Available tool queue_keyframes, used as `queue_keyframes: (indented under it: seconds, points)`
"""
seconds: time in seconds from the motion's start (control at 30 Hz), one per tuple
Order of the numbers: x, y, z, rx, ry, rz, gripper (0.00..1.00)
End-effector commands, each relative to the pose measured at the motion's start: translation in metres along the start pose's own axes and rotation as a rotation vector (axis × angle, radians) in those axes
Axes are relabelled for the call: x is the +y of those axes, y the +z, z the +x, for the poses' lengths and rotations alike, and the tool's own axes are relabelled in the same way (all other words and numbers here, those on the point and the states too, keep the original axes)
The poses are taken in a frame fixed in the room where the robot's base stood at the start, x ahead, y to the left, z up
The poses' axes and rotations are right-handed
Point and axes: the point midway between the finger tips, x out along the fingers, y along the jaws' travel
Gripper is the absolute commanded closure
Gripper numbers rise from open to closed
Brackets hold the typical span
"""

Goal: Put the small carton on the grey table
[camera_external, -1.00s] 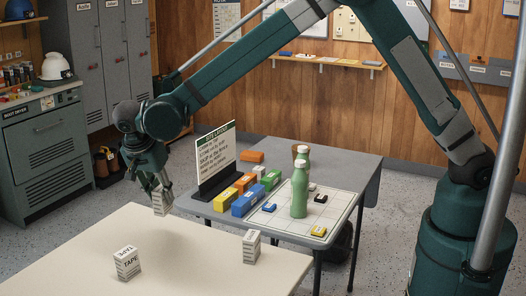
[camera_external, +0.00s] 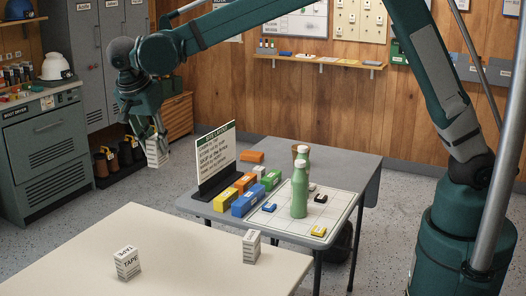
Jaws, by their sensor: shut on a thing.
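My gripper (camera_external: 152,137) is shut on a small white carton with dark printing (camera_external: 157,153). It holds the carton in the air, above and behind the far left corner of the cream table, left of the grey table (camera_external: 367,165). Two similar cartons stand on the cream table: one marked TAPE (camera_external: 128,263) at the left, and another (camera_external: 251,246) near its right edge. The grey table holds a sign on a black stand, coloured blocks and bottles. The fingertips are small in the view and partly hidden by the carton.
On the grey table are a sign (camera_external: 216,158), a blue block (camera_external: 248,201), a green bottle (camera_external: 299,191) and a white gridded board (camera_external: 279,225) with small blocks. The grey table's back right is bare. The cream table (camera_external: 190,262) has free room in the middle.

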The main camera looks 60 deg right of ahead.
Motion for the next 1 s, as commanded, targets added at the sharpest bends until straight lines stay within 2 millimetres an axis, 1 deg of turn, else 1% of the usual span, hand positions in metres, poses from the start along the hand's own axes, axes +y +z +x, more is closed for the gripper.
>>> queue_keyframes:
  seconds: [0.03, 0.13, 0.2, 0.37, 0.47, 0.67, 0.8, 0.87, 0.9, 0.97, 1.0]
  points:
    - [0.0, -0.003, -0.008, 0.0, 0.0, 0.0, 0.89]
    - [0.0, -0.01, -0.024, 0.0, 0.0, 0.0, 0.89]
    - [-0.003, -0.022, -0.017, -0.002, 0.002, 0.005, 0.89]
    - [-0.008, -0.049, -0.005, -0.006, 0.006, 0.009, 0.89]
    - [-0.012, -0.068, 0.003, -0.009, 0.007, 0.011, 0.89]
    - [-0.019, -0.118, 0.025, -0.015, 0.012, 0.021, 0.89]
    - [-0.022, -0.158, 0.042, -0.02, 0.014, 0.026, 0.89]
    - [-0.023, -0.174, 0.049, -0.022, 0.015, 0.029, 0.89]
    - [-0.023, -0.185, 0.054, -0.023, 0.016, 0.031, 0.89]
    - [-0.022, -0.202, 0.061, -0.025, 0.017, 0.033, 0.89]
    - [-0.022, -0.213, 0.066, -0.026, 0.018, 0.035, 0.89]
